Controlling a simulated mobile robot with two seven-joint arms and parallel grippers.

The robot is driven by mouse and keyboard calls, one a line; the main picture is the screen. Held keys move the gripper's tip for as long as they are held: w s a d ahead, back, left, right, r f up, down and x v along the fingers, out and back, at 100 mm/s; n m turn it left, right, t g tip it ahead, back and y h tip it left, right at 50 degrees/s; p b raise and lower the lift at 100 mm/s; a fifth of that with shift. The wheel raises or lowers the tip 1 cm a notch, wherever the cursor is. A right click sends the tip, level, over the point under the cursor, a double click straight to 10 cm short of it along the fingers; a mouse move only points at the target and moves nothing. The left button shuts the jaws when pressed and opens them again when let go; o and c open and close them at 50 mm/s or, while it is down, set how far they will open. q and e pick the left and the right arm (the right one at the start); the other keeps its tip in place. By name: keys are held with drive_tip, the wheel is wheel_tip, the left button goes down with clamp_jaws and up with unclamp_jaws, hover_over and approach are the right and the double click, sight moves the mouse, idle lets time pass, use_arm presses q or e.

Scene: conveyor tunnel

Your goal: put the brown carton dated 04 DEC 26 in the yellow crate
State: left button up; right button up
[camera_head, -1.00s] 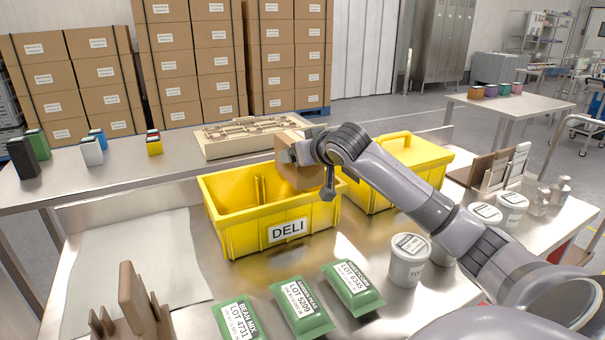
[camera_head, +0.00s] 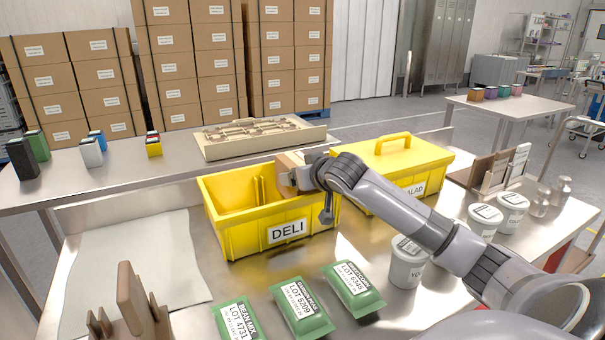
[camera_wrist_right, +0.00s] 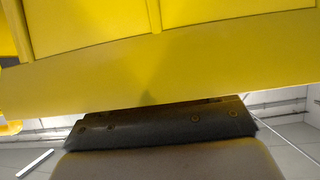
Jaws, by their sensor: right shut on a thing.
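The open yellow crate (camera_head: 238,234) labelled DELI stands on the steel table in the middle of the head view. My right gripper (camera_head: 297,176) is at its right end, shut on a brown carton (camera_head: 287,163). The carton is inside the crate opening at the right, its lower part hidden by the crate wall and gripper. No date on it can be read. In the right wrist view, yellow crate surface (camera_wrist_right: 160,60) fills the upper part, and the carton cannot be made out. My left gripper is not in view.
A lidded yellow crate (camera_head: 385,187) labelled SALAD stands close on the right. Green packs (camera_head: 302,307) lie in front, with white tubs (camera_head: 407,262) to their right. A beige tray (camera_head: 258,138) and small coloured boxes (camera_head: 92,151) are on the rear table.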

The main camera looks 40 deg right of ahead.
drive_tip(key=o, duration=1.4)
drive_tip(key=shift+f, duration=0.15)
drive_tip(key=shift+r, duration=0.3)
drive_tip(key=v, duration=1.2)
drive_tip(key=shift+r+b, duration=0.35)
drive_tip(key=shift+b, duration=0.1)
